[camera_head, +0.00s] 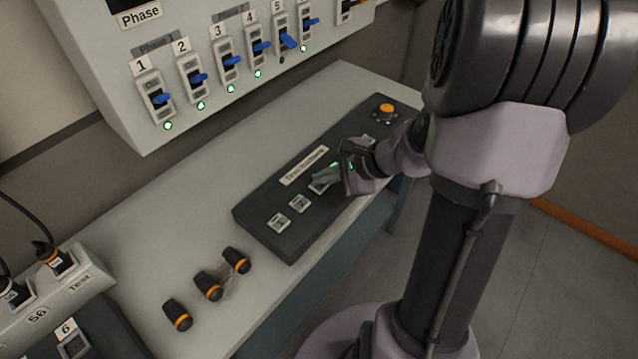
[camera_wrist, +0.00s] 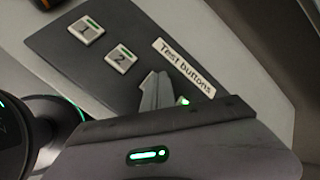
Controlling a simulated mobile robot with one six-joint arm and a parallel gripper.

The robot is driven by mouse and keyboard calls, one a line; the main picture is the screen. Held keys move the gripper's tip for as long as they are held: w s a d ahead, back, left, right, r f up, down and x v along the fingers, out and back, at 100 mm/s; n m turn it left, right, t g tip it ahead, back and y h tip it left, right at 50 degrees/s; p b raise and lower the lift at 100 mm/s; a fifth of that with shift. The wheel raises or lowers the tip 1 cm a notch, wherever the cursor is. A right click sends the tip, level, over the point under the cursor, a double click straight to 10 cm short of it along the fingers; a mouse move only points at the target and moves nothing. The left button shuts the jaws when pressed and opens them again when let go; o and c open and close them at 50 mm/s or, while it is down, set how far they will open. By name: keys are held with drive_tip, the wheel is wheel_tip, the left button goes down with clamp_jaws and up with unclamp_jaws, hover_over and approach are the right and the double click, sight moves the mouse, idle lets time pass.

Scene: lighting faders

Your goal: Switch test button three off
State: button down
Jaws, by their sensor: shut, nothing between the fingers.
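The dark test button panel (camera_head: 255,211) lies on the bench, with the label "Test buttons" (camera_head: 304,166). Button 1 (camera_head: 279,222) and button 2 (camera_head: 299,202) are white squares and look unlit; both also show in the wrist view, button 1 (camera_wrist: 86,30) and button 2 (camera_wrist: 120,59). My gripper (camera_head: 319,178) is shut and empty, its fingertips over the third button (camera_head: 318,188), which is partly hidden. In the wrist view my gripper (camera_wrist: 153,78) hides that spot. A green light (camera_wrist: 183,101) shows beside the fingers; I cannot tell which button it belongs to.
An orange round button (camera_head: 386,109) sits at the panel's far end. Several blue phase switches with green lamps line the grey cabinet (camera_head: 115,75) above. Three black-and-orange plugs (camera_head: 208,285) lie on the bench, near a socket block (camera_head: 52,300). Bare bench lies between cabinet and panel.

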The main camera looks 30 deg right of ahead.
sight(323, 187)
drive_tip(key=shift+r, duration=0.45)
wheel_tip(323, 187, up, 6)
drive_tip(key=p, duration=0.4)
drive_tip(key=shift+p, duration=0.4)
drive_tip(key=s+a+r+n+g+h, duration=0.1)
drive_tip(key=s+a+r+n, duration=0.5)
drive_tip(key=s+a+n, duration=0.2)
drive_tip(key=s+a+r+n+g+h, duration=0.1)
drive_tip(key=s+a+r+n, duration=0.5)
drive_tip(key=s+a+n, duration=0.2)
drive_tip(key=shift+s+a+r+h, duration=0.25)
drive_tip(key=shift+a+h, duration=0.15)
